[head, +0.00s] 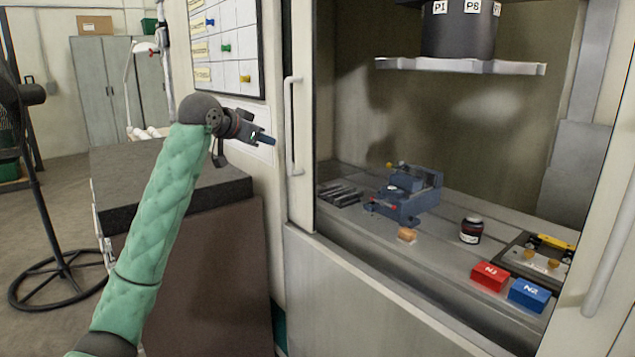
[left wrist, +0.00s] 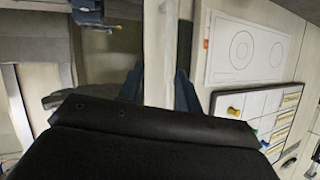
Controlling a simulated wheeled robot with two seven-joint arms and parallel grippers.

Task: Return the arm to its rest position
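My left arm, in a green padded sleeve, reaches up from the lower left in the head view. My left gripper (head: 264,139) is at its end, left of the machine's door handle (head: 293,125), with a small gap between them in the picture. In the left wrist view its two dark blue fingers (left wrist: 158,90) stand apart with nothing held between them. A pale upright strip of the machine front shows behind the gap. The dark wrist body covers the lower part of that view. My right arm and gripper are not in view.
A dark-topped bench (head: 215,196) stands behind my arm. A whiteboard (head: 228,45) hangs above the gripper.

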